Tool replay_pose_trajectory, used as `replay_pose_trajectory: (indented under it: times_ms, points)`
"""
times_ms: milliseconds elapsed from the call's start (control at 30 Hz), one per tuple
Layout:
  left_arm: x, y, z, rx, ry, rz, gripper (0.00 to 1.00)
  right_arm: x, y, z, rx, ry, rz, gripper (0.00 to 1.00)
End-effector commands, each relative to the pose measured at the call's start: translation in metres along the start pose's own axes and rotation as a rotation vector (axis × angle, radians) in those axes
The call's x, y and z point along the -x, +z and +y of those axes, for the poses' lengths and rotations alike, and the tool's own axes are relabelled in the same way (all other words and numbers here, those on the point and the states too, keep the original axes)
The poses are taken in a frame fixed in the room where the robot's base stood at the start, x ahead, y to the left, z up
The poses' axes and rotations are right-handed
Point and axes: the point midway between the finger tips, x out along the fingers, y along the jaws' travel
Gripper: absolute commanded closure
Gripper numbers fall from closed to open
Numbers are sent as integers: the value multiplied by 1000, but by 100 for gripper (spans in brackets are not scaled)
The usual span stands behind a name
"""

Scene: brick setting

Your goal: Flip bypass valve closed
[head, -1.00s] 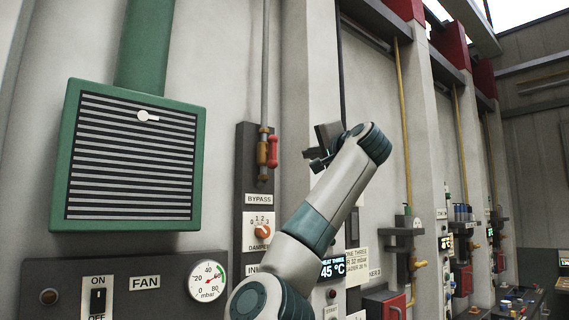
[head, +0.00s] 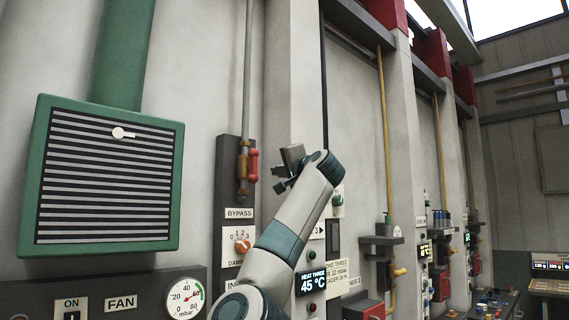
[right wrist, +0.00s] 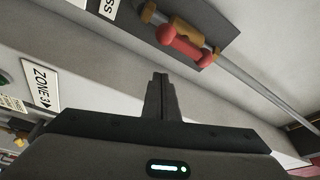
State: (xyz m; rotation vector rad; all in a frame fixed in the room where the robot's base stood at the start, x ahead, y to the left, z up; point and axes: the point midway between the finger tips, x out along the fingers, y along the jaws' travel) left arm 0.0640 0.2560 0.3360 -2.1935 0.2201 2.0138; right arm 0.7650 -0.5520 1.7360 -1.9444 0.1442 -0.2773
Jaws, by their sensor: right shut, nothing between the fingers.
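The bypass valve has a red handle (head: 253,165) beside a brass body (head: 243,165) on a vertical grey pipe, above the BYPASS label (head: 239,213). The handle lies alongside the pipe. My right gripper (head: 280,170) is just to the right of the valve in the head view, with a small gap between them. In the right wrist view the shut fingers (right wrist: 160,82) point toward the red handle (right wrist: 185,46), apart from it, with nothing between them. The brass body (right wrist: 186,36) also shows there. My left gripper is not in view.
A green louvred box (head: 106,175) hangs at the left. Below the valve is a damper dial (head: 242,246). The HEAT THREE display (head: 312,283) is right of my arm. In the right wrist view a ZONE 3 sign (right wrist: 40,87) shows at the left.

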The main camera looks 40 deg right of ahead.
Motion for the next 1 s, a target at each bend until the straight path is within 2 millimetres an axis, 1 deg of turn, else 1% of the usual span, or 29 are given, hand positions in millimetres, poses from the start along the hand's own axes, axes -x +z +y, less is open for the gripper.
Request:
replay_pose_trajectory:
  times_ms: [33, 167, 333, 600, 733, 1000]
  points:
    - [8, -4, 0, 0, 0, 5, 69, -6, -1, -3, 0, 1, -2, 100]
    - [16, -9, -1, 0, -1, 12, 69, -20, -1, -3, 1, 0, -1, 100]
    - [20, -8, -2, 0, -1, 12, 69, -15, 15, -1, 1, 0, -1, 100]
    - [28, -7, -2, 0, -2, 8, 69, -8, 33, -1, 1, 0, 1, 100]
    - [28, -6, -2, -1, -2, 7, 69, -6, 37, 0, 1, 0, 1, 100]
    - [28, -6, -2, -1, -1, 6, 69, -6, 38, 0, 1, 0, 0, 100]
